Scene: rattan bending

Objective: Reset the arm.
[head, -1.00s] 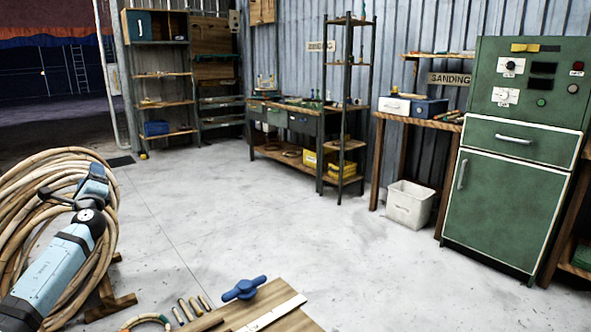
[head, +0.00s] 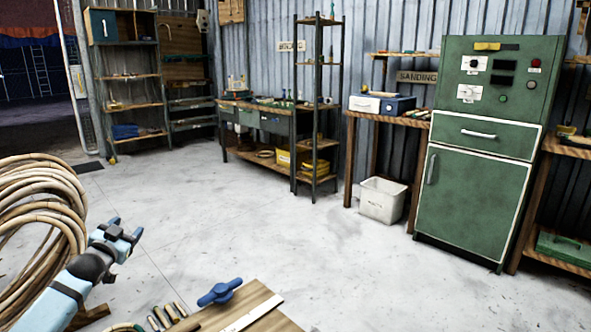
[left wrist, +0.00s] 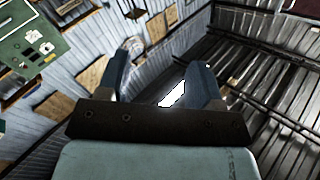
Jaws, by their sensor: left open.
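My left gripper (head: 127,230) comes in from the lower left in the head view, in front of the coiled rattan. Its two blue fingers are apart and nothing is between them. In the left wrist view the open fingers (left wrist: 165,78) point up toward the wall and the corrugated roof. My right arm and gripper do not show in either view.
Large rattan coils (head: 38,210) stand at the left edge. A wooden bench (head: 262,305) with a blue-handled clamp (head: 220,291) is at the bottom. A green cabinet (head: 473,190), white bin (head: 383,200) and workbench (head: 255,125) line the wall. The middle floor is clear.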

